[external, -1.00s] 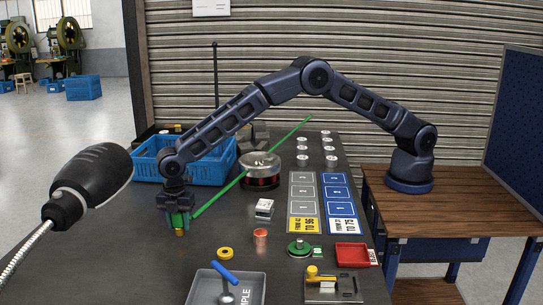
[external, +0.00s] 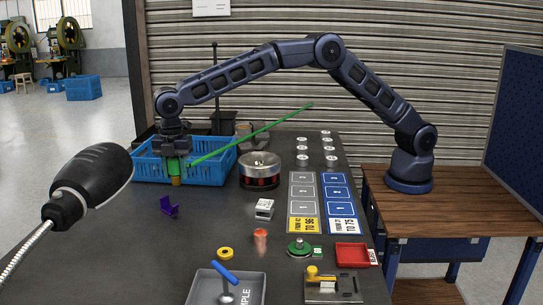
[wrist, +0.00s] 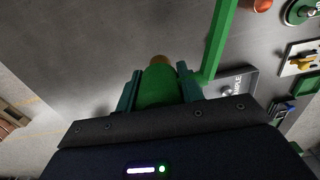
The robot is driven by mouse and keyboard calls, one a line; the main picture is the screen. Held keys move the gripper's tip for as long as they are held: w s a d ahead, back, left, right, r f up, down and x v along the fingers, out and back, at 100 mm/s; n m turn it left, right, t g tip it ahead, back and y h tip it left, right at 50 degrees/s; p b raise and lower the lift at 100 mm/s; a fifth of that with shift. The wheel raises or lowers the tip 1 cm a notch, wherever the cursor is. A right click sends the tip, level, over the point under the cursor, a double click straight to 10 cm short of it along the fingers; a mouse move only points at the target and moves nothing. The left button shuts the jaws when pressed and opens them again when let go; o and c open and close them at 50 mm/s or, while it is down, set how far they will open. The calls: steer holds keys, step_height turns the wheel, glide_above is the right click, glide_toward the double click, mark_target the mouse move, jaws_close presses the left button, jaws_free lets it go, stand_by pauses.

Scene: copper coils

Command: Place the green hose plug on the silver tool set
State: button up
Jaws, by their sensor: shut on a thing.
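My gripper (external: 174,162) is shut on the green hose plug (external: 173,170) and holds it above the dark table, in front of the blue crate in the external view. In the wrist view the plug (wrist: 160,88) sits between the two fingers (wrist: 158,90), with its brass tip (wrist: 162,60) sticking out. A long green rod (external: 250,134) slants up to the right from the plug. A small silver-white block (external: 264,209) stands at mid-table, right of the gripper. It may be the silver tool set, but I cannot tell for certain.
The blue crate (external: 217,172) is close behind my gripper. A round metal coil (external: 260,170) stands to its right. A purple holder (external: 168,206), yellow ring (external: 225,253), copper-coloured cup (external: 261,236) and grey tray (external: 205,293) lie nearer the camera.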

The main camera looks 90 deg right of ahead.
steer(key=s+d+r, duration=0.4)
steer(key=s+d, duration=0.5)
steer(key=s, duration=0.2)
steer(key=m, duration=0.1)
glide_above(265, 204)
step_height(265, 204, down, 19)
steer(key=shift+f, duration=0.1)
steer(key=shift+f, duration=0.15)
steer(key=o, duration=1.1)
steer(key=shift+c, duration=0.2)
